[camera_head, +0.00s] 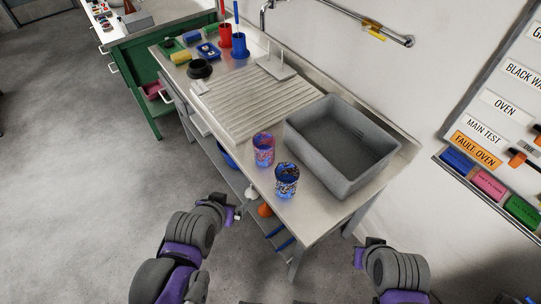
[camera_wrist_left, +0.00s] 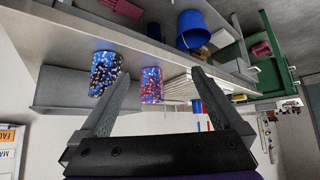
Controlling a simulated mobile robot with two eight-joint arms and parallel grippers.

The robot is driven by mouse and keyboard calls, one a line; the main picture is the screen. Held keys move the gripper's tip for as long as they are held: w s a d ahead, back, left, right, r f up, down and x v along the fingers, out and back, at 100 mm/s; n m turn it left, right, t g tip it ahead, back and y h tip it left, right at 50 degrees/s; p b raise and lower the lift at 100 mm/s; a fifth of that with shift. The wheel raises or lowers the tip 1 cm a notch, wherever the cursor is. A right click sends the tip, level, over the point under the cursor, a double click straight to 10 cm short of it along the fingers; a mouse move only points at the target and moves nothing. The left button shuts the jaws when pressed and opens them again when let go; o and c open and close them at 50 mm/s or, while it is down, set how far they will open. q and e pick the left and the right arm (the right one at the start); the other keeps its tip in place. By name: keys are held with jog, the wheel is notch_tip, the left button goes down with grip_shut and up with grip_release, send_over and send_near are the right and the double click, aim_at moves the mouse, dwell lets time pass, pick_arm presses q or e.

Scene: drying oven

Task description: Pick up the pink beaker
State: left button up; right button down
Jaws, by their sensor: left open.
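The pink beaker (camera_head: 263,149), patterned in pink and blue, stands upright on the steel counter, left of the grey sink. A blue and black patterned beaker (camera_head: 286,180) stands nearer the counter's front edge. My left gripper (camera_head: 236,212) is in front of the counter, apart from both beakers. In the left wrist view it is open and empty, with the pink beaker (camera_wrist_left: 152,86) showing between the fingers and beyond them. The blue and black beaker (camera_wrist_left: 103,74) shows beside the left finger there. My right gripper (camera_head: 366,247) is at the lower right, its jaws unclear.
The grey sink basin (camera_head: 345,145) stands right of the beakers. A ribbed drainboard (camera_head: 262,102) lies behind them. Red (camera_head: 225,36) and blue (camera_head: 239,45) holders stand at the far end. Under the counter is a shelf with several items, including an orange one (camera_head: 265,210).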

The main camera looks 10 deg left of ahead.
pick_arm(q)
jog(key=w+d+f+t+b, duration=0.1)
jog(key=w+f+t+b, duration=0.1)
jog(key=w+t+b, duration=0.1)
jog(key=w+d+f+t+b, duration=0.1)
jog(key=w+f+t+b, duration=0.1)
jog(key=w+t+b, duration=0.1)
jog(key=w+d+f+t+h+b, duration=0.1)
jog(key=w+f+t+b, duration=0.2)
jog(key=w+b, duration=0.2)
jog(key=shift+w+d+f+m, duration=0.1)
jog(key=shift+w+d+m, duration=0.2)
jog(key=shift+w+d, duration=0.15)
jog(key=shift+w+t, duration=0.2)
jog(key=shift+t, duration=0.1)
send_near(266, 144)
jog(key=shift+w+r+b, duration=0.25)
jog(key=shift+w+b, duration=0.05)
jog(key=shift+w, duration=0.65)
jog(key=w, duration=0.5)
jog(key=shift+w+d+f+b, duration=0.1)
jog(key=shift+d+f+b, duration=0.15)
jog(key=shift+d+b, duration=0.1)
jog(key=c, duration=1.3)
pick_arm(e)
notch_tip(266, 144, down, 16)
jog(key=s, duration=0.1)
jog(key=shift+s+r+g, duration=0.2)
jog(key=shift+s+g, duration=0.05)
jog(key=shift+g, duration=0.05)
